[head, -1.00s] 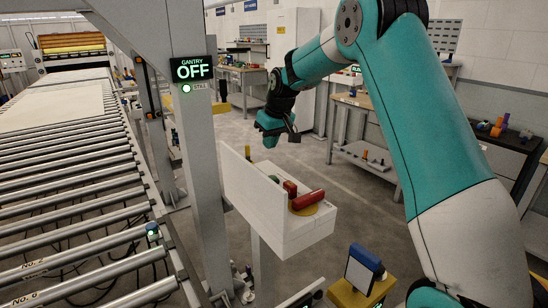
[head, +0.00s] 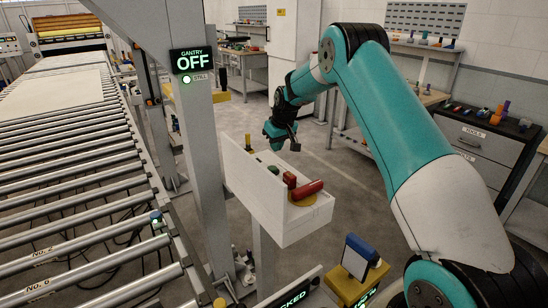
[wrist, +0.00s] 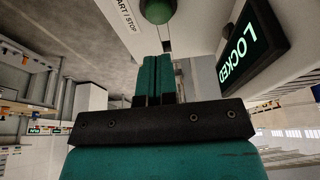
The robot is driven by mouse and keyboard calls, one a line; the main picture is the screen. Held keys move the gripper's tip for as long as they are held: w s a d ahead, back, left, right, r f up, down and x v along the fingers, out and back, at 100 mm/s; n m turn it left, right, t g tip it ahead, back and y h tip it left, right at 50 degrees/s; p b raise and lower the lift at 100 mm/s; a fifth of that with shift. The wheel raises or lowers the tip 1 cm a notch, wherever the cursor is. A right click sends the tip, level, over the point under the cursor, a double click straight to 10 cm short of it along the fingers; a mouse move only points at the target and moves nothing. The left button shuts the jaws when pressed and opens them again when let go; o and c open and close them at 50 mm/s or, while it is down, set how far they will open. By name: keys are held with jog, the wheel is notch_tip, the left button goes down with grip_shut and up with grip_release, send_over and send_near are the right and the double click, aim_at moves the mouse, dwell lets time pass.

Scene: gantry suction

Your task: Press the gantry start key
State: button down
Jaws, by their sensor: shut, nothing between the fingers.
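The white control box (head: 285,218) stands on a post beside the gantry column. On its top are a small green key (head: 273,170) and a red handle (head: 306,189). In the wrist view a green domed key (wrist: 159,10) sits beside a START / STOP label (wrist: 126,16), ahead of my fingertips and apart from them. My gripper (head: 279,149) hangs above the box's far side, pointing down. In the wrist view its two teal fingers (wrist: 155,75) are together and empty. The gantry sign (head: 192,61) reads OFF, with a lit lamp marked STILL below it.
A sign reading LOCKED (wrist: 238,45) is close on the right in the wrist view. A roller conveyor (head: 80,200) runs farther left. Open floor (head: 350,200) lies to the right.

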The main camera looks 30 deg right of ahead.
aim_at(272, 167)
jog(key=p+x, duration=0.1)
jog(key=x, duration=0.1)
jog(key=p+x, duration=0.1)
jog(key=x, duration=0.1)
jog(key=s+p+x, duration=0.1)
jog(key=x, duration=0.2)
jog(key=shift+f, duration=0.3)
jog(key=shift+f, duration=0.1)
